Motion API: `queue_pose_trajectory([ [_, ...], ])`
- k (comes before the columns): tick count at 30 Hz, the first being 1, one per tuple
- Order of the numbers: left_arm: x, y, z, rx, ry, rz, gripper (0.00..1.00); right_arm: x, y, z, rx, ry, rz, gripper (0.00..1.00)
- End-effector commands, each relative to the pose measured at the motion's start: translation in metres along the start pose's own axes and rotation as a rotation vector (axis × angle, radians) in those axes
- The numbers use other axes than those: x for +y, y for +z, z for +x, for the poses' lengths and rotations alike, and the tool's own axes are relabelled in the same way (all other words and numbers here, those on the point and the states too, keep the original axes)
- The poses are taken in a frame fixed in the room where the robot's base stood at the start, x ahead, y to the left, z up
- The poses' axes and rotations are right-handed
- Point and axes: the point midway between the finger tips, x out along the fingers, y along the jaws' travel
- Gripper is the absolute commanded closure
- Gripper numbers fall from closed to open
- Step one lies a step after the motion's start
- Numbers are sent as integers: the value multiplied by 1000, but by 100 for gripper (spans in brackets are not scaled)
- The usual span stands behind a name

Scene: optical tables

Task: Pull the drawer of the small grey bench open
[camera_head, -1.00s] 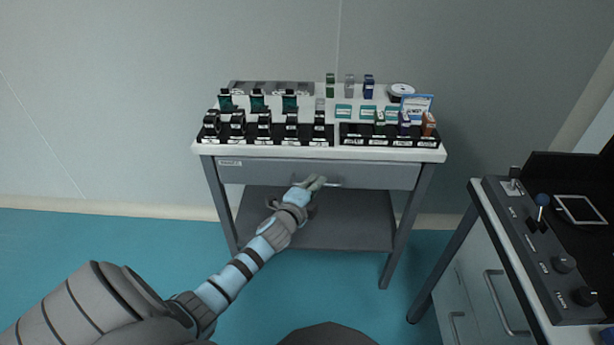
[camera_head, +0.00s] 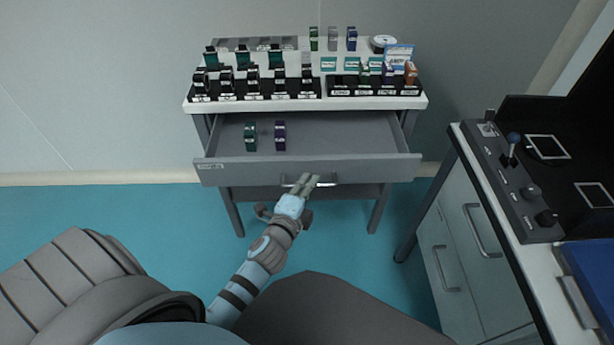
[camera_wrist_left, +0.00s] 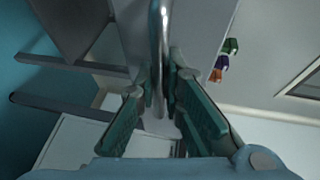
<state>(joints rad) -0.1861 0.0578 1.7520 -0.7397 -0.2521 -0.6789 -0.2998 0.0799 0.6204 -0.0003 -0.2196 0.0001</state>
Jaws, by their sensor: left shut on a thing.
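The small grey bench (camera_head: 190,104) stands against the wall with its drawer (camera_head: 355,172) pulled out toward me. Inside the drawer lie a green item (camera_head: 250,136) and a purple item (camera_head: 280,136), left of its middle. My left gripper (camera_head: 308,181) is at the drawer front, shut on the metal handle (camera_head: 330,184). In the left wrist view the handle (camera_wrist_left: 158,50) runs between the two green-padded fingers (camera_wrist_left: 160,100). My right gripper does not show.
The bench top carries black racks (camera_head: 255,88) with several small items, a white spool (camera_head: 383,43) and a small sign (camera_head: 398,55). On the right stands a cabinet table with a control panel (camera_head: 515,185). The teal floor (camera_head: 150,205) before the bench is clear.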

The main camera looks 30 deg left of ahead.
Motion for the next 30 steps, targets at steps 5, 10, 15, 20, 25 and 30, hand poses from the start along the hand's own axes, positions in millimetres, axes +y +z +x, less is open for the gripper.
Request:
queue_pose_trajectory([
  [5, 0, 0, -1, -1, 0, 2, 100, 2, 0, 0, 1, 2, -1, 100],
  [10, 0, -1, -1, 0, 0, 2, 100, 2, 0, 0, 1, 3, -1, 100],
  [15, 0, -1, -1, 1, 0, 2, 82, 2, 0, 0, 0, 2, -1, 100],
  [20, 0, -1, -1, 2, 0, 1, 82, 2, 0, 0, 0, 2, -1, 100],
  [25, 1, -1, -14, 2, 2, 1, 82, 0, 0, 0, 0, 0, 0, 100],
  [30, 2, -1, -58, 1, 4, 1, 82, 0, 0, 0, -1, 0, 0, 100],
])
